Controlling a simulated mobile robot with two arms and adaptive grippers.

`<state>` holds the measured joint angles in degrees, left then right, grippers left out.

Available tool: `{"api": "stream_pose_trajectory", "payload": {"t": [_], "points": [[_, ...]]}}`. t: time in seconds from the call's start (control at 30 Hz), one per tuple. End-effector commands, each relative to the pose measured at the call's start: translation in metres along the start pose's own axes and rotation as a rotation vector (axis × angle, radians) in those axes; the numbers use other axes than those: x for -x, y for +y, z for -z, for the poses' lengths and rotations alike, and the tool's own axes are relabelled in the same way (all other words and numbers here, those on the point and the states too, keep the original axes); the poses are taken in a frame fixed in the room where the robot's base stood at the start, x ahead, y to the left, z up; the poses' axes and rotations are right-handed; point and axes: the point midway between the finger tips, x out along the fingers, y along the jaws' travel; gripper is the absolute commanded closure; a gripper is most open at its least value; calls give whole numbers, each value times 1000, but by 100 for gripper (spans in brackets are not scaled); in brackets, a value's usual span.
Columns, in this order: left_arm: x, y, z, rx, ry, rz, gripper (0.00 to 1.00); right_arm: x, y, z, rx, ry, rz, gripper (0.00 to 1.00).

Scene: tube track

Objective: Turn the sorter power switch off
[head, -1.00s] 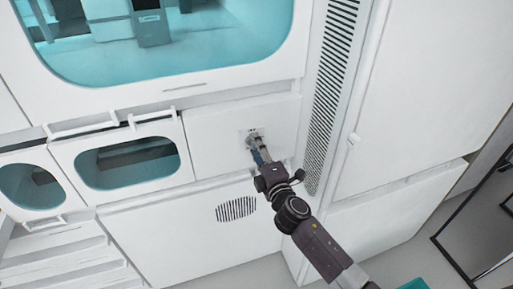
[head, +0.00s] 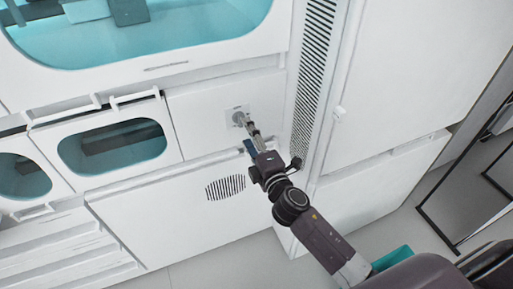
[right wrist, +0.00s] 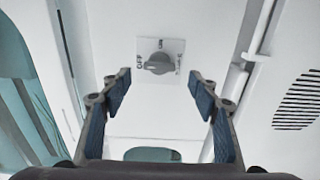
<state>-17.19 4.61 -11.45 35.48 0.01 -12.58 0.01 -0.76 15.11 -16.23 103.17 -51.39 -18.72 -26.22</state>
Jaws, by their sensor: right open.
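The sorter power switch is a grey rotary knob (right wrist: 157,64) on a small square plate (right wrist: 172,48), set in the white machine front. Its ridge lies roughly crosswise, along the line of the OFF label at the left of the plate. Another label at the top is hard to read, as is one at the right. In the head view the knob (head: 238,118) is largely clear of my right gripper (head: 250,137). In the right wrist view my right gripper (right wrist: 160,93) is open and empty, its blue-padded fingers apart, with the knob ahead between them. My left gripper is out of view.
A ribbed vent strip (head: 318,65) runs up the machine right of the switch. A dark window (head: 112,146) with a handle lies to the left, a small grille (head: 226,187) below. A large teal window (head: 190,30) is above.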

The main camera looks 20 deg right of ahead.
Motion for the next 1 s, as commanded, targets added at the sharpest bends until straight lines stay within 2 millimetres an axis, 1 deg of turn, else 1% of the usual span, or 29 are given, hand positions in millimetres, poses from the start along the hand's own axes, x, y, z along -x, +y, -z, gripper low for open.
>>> {"api": "stream_pose_trajectory", "payload": {"t": [0.03, 0.2, 0.4, 0.6, 1.0], "points": [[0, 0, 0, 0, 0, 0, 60, 12, -2, 0, -1, 1, 3, 44], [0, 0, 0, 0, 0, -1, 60, 42, -1, 0, -1, 0, 3, 44], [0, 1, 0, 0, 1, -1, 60, 64, 0, 0, 1, 1, 0, 44], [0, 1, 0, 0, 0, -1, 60, 70, 0, 0, 1, 0, 0, 44], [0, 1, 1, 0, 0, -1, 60, 70, 0, 0, 1, 0, 0, 44]]}}
